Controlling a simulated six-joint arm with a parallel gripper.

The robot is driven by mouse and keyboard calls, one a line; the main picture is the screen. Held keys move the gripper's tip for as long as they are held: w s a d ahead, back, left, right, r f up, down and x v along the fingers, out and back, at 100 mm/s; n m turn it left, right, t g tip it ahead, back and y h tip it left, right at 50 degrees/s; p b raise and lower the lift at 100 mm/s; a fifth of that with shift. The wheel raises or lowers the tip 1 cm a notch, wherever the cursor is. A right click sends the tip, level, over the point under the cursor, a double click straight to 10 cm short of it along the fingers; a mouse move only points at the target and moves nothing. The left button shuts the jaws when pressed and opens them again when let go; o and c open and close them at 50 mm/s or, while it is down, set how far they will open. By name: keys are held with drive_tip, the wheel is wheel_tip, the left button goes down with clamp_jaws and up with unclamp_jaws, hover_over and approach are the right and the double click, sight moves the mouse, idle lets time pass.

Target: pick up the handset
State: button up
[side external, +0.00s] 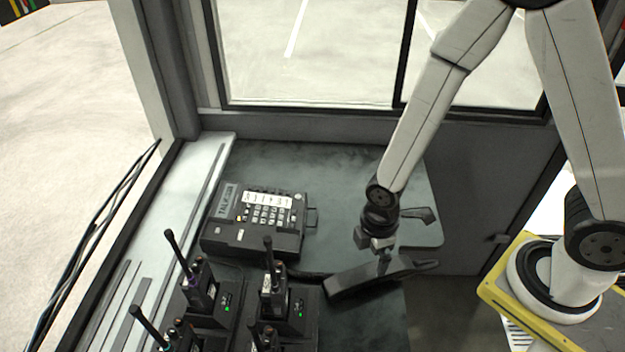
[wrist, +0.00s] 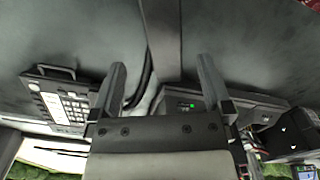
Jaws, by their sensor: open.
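The handset (side external: 362,281) is dark and long, lying at a slant over the right part of the desk in the side view. My gripper (side external: 383,264) points down at its middle, with the fingertips at or just above it. In the wrist view a dark bar, which looks like the handset (wrist: 163,35), runs from the top edge down between my two open fingers (wrist: 160,63). A gap shows on each side of it. I cannot tell whether either finger touches it.
A desk phone (side external: 258,222) with a keypad stands left of the handset; it also shows in the wrist view (wrist: 62,103). Several radios with upright antennas sit in chargers (side external: 297,312) at the front. The desk (side external: 330,175) is clear behind, below the window.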

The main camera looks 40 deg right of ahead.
sight(371, 271)
drive_tip(key=shift+f, duration=0.85)
drive_tip(key=shift+s+f, duration=0.15)
drive_tip(key=shift+f, duration=0.6)
drive_tip(key=shift+s+f, duration=0.15)
drive_tip(key=shift+f, duration=1.7)
clamp_jaws()
